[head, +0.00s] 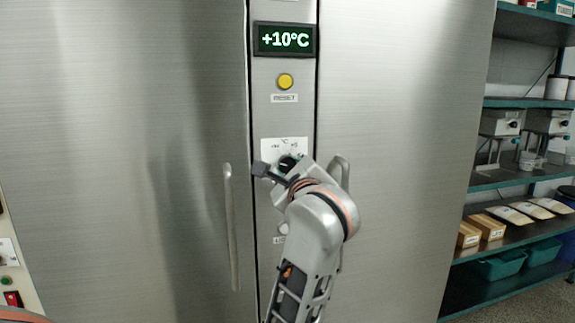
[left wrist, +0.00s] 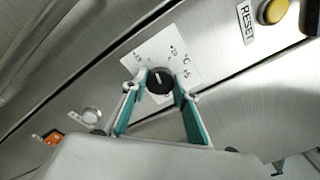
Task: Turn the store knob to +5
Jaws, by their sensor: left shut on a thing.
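The store knob (head: 287,162) is a round black knob with a white pointer line, on a white scale plate (head: 283,146) in the narrow steel panel. My left gripper (head: 282,168) is shut on it and partly hides it in the head view. In the left wrist view, the teal-padded fingers of this gripper (left wrist: 158,84) sit on either side of the knob (left wrist: 159,81). The pointer runs roughly upward in that view; the exact mark it meets is unclear. The display (head: 285,39) reads +10°C. My right gripper is not in view.
A yellow RESET button (head: 285,82) lies above the knob. Vertical door handles (head: 231,228) flank the panel. An orange switch (left wrist: 53,138) and a round pale button (left wrist: 92,116) show in the left wrist view. Green shelves (head: 520,178) with goods stand at the right.

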